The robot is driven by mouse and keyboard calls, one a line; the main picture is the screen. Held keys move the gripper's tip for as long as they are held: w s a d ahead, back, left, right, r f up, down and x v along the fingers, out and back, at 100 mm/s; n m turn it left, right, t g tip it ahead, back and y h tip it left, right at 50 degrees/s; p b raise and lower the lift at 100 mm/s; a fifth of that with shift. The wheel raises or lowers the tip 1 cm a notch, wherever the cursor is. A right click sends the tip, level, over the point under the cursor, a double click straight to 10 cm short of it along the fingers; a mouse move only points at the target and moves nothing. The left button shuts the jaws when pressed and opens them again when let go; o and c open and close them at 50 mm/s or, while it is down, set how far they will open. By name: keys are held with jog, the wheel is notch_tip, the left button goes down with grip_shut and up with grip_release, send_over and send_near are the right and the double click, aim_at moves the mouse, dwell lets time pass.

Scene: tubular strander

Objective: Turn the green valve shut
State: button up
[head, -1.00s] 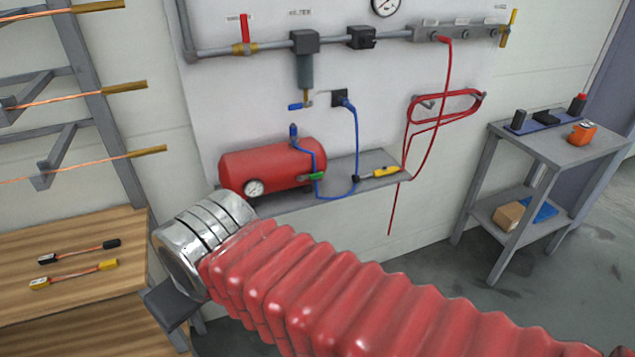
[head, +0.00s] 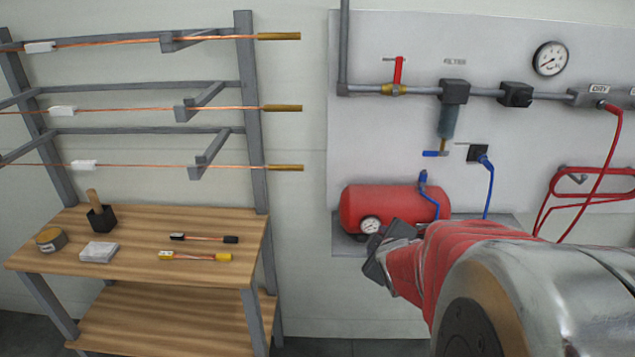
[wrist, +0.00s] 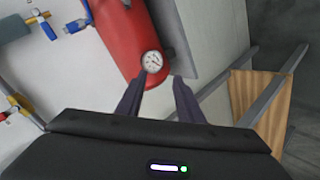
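The green valve shows in neither current view; in the head view my arm covers the area right of the red tank's lower end. The red tank (head: 385,207) sits on the wall shelf, with a round gauge (head: 370,225) on its front. My gripper (head: 378,268) is in front of and below the tank, largely hidden by my own arm there. In the wrist view the two dark fingers of my gripper (wrist: 159,77) are apart with nothing between them. The tank (wrist: 125,40) and its gauge (wrist: 152,61) lie just beyond the fingertips.
A blue hose (head: 489,192) hangs from a wall outlet near the tank. A red-handled valve (head: 398,72) and a filter (head: 447,120) are on the pipe above. A wooden bench (head: 140,235) with small items stands left, beneath a rack (head: 250,110). Bare wall separates rack and panel.

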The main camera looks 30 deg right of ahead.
aim_at(430, 227)
jog(key=s+d+f+n+t+h, duration=0.1)
jog(key=s+d+f+n, duration=0.1)
jog(key=d, duration=0.3)
jog(key=s+d+f+n+t, duration=0.1)
jog(key=d+f, duration=0.2)
jog(key=d, duration=0.2)
jog(key=s+d+f+n+t+h, duration=0.2)
jog(key=s+d+n+t, duration=0.1)
jog(key=s, duration=0.6)
jog(key=shift+s+d+t+h, duration=0.2)
jog(key=shift+d+t+h, duration=0.1)
jog(key=shift+d, duration=0.45)
jog(key=shift+w, duration=0.15)
jog(key=x, duration=1.3)
jog(key=shift+w+d, duration=0.15)
jog(key=shift+w, duration=0.05)
jog(key=shift+r, duration=0.1)
jog(key=shift+c, duration=0.2)
grip_shut()
